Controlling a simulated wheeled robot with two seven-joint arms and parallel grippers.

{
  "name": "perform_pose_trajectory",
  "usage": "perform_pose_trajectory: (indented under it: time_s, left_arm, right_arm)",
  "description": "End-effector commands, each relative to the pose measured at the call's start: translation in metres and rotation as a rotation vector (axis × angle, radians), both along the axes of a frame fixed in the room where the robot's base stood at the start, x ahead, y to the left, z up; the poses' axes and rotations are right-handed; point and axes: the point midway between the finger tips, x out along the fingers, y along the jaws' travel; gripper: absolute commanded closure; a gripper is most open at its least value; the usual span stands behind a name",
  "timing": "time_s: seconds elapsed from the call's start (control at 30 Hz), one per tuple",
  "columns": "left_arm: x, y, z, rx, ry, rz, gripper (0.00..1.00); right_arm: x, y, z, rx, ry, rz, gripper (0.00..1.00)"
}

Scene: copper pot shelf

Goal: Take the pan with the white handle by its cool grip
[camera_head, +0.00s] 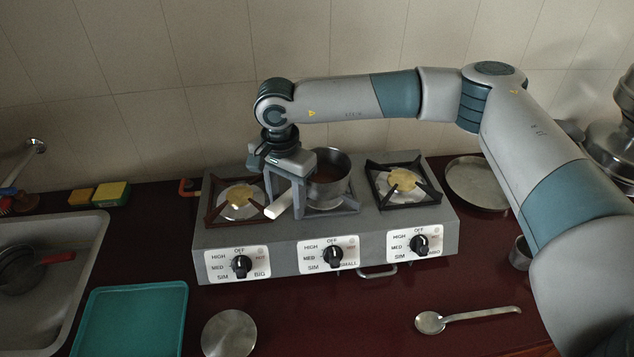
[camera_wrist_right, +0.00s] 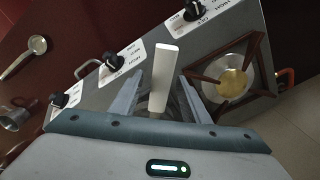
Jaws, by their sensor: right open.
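The pan (camera_head: 328,172) is a small metal saucepan with brown contents, standing on the middle burner of the stove. Its white handle (camera_head: 280,204) points toward the front left; the handle also shows in the right wrist view (camera_wrist_right: 164,78). My right gripper (camera_head: 286,208) is over the handle from above, and its fingers stand on either side of it. In the right wrist view the gripper (camera_wrist_right: 160,92) is open, with the handle between the two fingers and gaps visible at both sides. The gripper's body hides the handle's inner end. My left gripper is out of view.
The grey stove (camera_head: 385,232) has free left and right burners and several knobs in front. A sink (camera_head: 85,245) and teal tray (camera_head: 130,320) are at left. A ladle (camera_head: 465,317), round lid (camera_head: 229,334) and shallow pan (camera_head: 477,184) lie on the dark red counter.

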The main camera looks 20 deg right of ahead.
Motion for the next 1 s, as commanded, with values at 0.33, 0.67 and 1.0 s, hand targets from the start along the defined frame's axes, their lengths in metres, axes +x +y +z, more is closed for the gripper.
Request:
perform_pose_trajectory:
  time_s: [0.33,0.67,1.0]
  left_arm:
    - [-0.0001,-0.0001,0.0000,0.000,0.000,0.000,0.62]
    - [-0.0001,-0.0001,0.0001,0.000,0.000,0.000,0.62]
    - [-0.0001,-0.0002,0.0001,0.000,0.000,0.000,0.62]
  right_arm:
    - [0.0001,-0.0002,0.0004,0.000,0.000,0.000,1.00]
    - [0.0002,-0.0002,0.0005,-0.001,-0.001,0.000,1.00]
    - [0.0002,-0.0003,0.0006,-0.001,-0.001,0.000,1.00]
